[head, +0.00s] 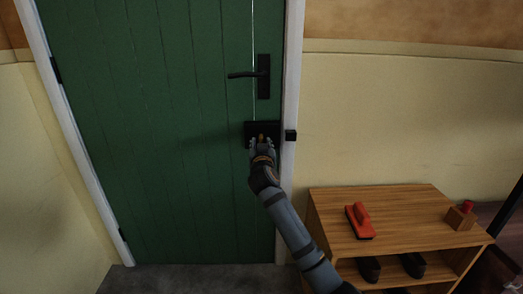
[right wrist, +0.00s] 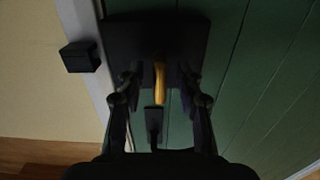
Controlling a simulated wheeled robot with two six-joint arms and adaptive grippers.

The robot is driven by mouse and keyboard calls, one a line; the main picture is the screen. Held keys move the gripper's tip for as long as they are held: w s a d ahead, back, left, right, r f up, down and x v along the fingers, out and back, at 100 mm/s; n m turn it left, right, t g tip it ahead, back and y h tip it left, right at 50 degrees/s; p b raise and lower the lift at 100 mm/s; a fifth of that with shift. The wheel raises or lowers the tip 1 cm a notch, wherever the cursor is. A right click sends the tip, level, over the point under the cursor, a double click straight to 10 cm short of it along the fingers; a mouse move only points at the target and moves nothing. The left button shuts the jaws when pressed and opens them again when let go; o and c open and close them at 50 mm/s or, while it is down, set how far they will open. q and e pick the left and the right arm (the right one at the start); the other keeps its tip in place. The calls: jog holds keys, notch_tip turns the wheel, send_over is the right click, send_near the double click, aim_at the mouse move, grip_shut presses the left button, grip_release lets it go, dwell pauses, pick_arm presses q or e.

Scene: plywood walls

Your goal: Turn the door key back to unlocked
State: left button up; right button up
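The brass key (right wrist: 159,82) sits in the dark lock box (right wrist: 120,38) on the green door. In the right wrist view its bow is seen as a long upright shape. In the head view the key is a small yellow spot (head: 261,138) on the lock box (head: 249,130). My right gripper (right wrist: 160,88) is at the lock with one finger on each side of the key. Gaps show between the key and both fingers, so it is open around the key. It also shows in the head view (head: 262,143). My left gripper is out of view.
The black door handle (head: 246,74) is above the lock. A black strike box (head: 290,135) is on the white frame. A wooden shelf unit (head: 400,203) at the right bears a red-handled brush (head: 360,221) and a small wooden block with a red top (head: 461,216).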

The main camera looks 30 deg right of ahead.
jog(key=v, duration=1.1)
jog(key=shift+d, duration=0.1)
